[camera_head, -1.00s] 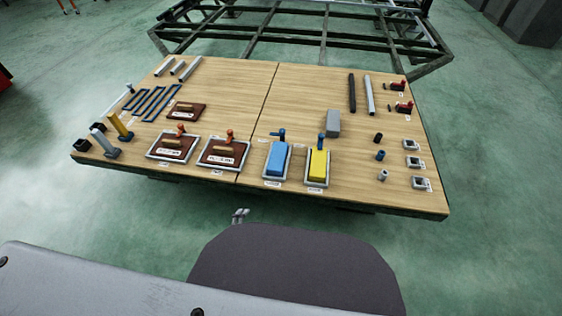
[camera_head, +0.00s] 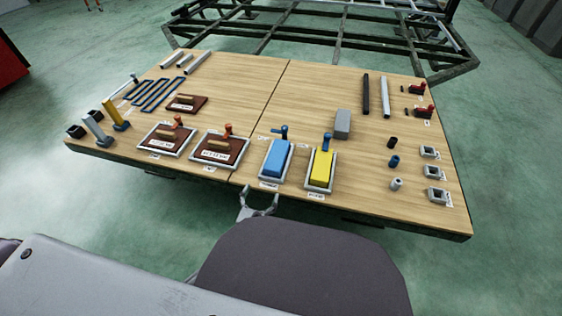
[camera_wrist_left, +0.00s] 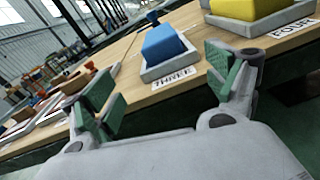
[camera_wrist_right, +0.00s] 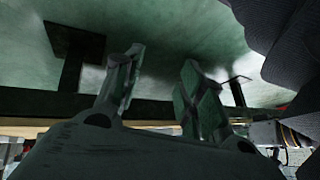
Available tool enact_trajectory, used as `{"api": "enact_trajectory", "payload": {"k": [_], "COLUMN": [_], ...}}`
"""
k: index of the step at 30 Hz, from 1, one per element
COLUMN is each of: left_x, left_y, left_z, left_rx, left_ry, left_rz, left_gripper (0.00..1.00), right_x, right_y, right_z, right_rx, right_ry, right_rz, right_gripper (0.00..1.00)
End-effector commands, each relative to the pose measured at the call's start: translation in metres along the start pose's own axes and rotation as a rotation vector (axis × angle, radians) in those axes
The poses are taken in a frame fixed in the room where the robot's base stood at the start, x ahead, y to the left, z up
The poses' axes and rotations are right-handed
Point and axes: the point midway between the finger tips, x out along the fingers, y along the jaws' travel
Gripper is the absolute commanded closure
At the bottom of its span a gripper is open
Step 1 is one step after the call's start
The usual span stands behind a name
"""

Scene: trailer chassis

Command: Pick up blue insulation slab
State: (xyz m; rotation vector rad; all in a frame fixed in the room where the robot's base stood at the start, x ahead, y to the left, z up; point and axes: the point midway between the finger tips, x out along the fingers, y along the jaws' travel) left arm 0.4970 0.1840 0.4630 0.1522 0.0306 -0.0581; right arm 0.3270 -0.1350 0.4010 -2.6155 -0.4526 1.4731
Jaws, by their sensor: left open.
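The blue insulation slab (camera_head: 276,158) lies in a grey tray (camera_head: 264,182) near the front edge of the table, with a blue handled piece (camera_head: 284,133) behind it. In the left wrist view the slab (camera_wrist_left: 162,45) sits ahead, above a label reading "THREE" (camera_wrist_left: 174,79). My left gripper (camera_head: 259,192) is open and empty, just off the table's front edge, in front of the slab and apart from it. It also shows open in the left wrist view (camera_wrist_left: 165,98). My right gripper (camera_wrist_right: 158,75) appears only in its own wrist view, open and empty, seemingly below table level.
A yellow slab (camera_head: 321,168) in a similar tray stands close to the right of the blue one. Brown boards (camera_head: 220,148) in trays lie to the left. A grey block (camera_head: 343,123) stands behind. The wooden table (camera_head: 300,90) has free room in its middle.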

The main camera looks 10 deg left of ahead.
Motion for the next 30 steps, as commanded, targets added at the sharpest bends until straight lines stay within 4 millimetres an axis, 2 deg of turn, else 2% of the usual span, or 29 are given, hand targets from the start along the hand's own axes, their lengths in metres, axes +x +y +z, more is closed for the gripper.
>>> {"api": "enact_trajectory", "payload": {"k": [7,20,26,30], "left_x": [0.001,0.002,0.013,0.028], "left_y": [-0.001,0.000,0.001,0.001], "left_z": [0.007,0.010,0.009,0.010], "left_rx": [-0.143,-0.153,-0.152,-0.152], "left_ry": [-0.030,-0.033,-0.034,-0.035], "left_rz": [0.022,0.024,0.026,0.025], "left_gripper": [0.12,0.12,0.12,0.12], "right_x": [-0.007,-0.008,-0.005,-0.002], "right_y": [-0.007,-0.007,-0.007,-0.006], "right_z": [-0.007,-0.008,-0.007,-0.006], "right_rx": [0.002,0.002,0.004,0.005], "right_ry": [0.022,0.024,0.029,0.035], "right_rz": [-0.019,-0.019,-0.022,-0.024], "right_gripper": [0.60,0.60,0.60,0.60]}}
